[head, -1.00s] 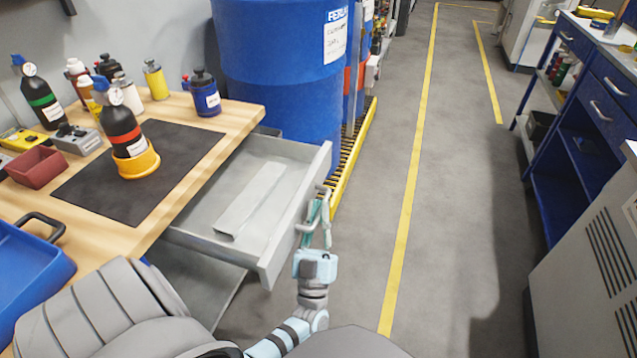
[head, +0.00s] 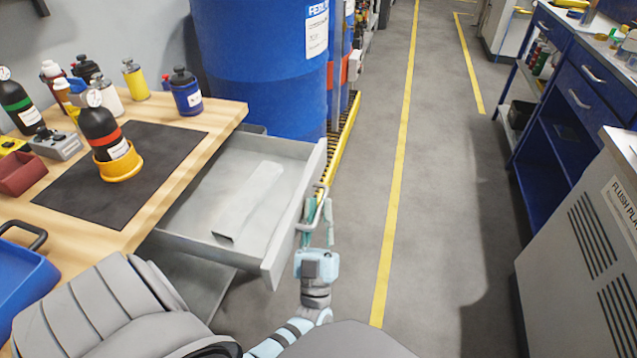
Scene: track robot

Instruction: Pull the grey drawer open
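The grey drawer (head: 197,213) is pulled well out from under the wooden-topped workbench (head: 60,206). Its inside shows, with a flat grey strip-like piece (head: 250,200) lying on the bottom. The bar handle (head: 322,190) is on the drawer's front panel, which faces right. My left gripper (head: 318,214) is at this handle, with its teal fingers closed around the bar; they hide part of it. My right gripper is not in view.
A big blue drum (head: 262,75) stands behind the drawer. Bottles, a dark mat (head: 125,195) and a blue tray (head: 22,280) are on the bench. Clear grey floor (head: 350,230) lies to the right, up to a grey cabinet (head: 570,270) and blue workbench (head: 540,150).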

